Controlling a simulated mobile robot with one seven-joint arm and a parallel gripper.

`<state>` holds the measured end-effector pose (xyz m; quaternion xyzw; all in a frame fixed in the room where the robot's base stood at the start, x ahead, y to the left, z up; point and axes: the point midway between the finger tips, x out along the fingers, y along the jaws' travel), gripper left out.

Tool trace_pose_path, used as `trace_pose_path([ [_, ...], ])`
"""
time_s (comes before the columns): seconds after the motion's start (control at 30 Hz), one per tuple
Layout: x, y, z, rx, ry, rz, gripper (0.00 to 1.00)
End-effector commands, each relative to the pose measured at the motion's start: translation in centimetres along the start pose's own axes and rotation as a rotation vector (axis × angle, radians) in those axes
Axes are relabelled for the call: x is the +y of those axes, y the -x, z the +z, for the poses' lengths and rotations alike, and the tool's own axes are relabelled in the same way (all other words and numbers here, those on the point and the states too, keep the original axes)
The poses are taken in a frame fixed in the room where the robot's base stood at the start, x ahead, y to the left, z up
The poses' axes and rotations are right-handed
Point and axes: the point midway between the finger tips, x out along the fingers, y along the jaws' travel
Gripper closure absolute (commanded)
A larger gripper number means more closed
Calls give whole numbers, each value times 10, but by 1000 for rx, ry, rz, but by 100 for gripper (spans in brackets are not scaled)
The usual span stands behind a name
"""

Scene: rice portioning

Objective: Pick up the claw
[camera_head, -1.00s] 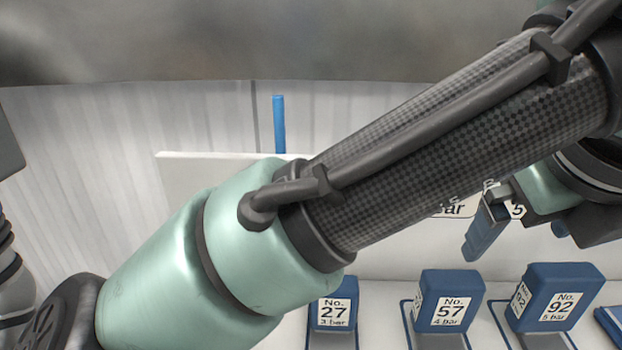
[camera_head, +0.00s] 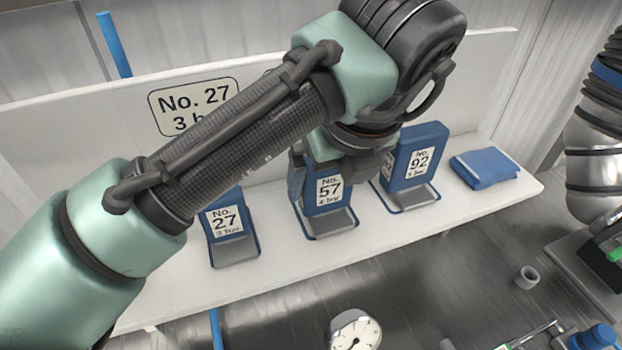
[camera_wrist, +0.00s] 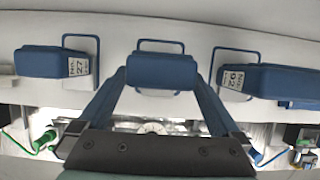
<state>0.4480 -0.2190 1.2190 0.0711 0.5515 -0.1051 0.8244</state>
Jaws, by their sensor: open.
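I cannot tell by sight which thing is the claw. Three blue blocks with white labels stand in grey holders: No. 27 (camera_head: 226,217) on the left, No. 57 (camera_head: 328,190) in the middle and No. 92 (camera_head: 417,158) on the right. My gripper (camera_wrist: 160,86) is open, with its blue fingers on either side of the No. 57 block (camera_wrist: 160,71) in the wrist view. I cannot tell whether the fingers touch it. My arm hides part of the No. 57 block's top in the head view. The wrist view also shows No. 27 (camera_wrist: 50,62) and No. 92 (camera_wrist: 285,80).
The holders stand on a white shelf (camera_head: 290,278) with an upright back panel (camera_head: 450,72). A folded blue cloth-like piece (camera_head: 484,167) lies at its right end. A round gauge (camera_head: 354,332) and a small grey cup (camera_head: 527,277) are below, on a metal surface.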

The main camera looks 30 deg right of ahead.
Motion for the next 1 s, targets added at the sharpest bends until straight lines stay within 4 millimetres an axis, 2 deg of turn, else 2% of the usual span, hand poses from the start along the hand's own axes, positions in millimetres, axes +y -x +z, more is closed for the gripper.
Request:
trace_pose_path([
  [0.17, 0, -18, 0, 0, 2, -1, 0],
  [0.4, 0, -20, 1, -1, 1, -1, 0],
  [0.47, 0, -20, 0, -1, 1, -1, 9],
  [0.9, 0, -20, 1, -1, 1, -1, 88],
  [0.97, 0, -20, 1, -1, 2, -1, 99],
  [1.0, 0, -20, 1, -1, 2, -1, 100],
])
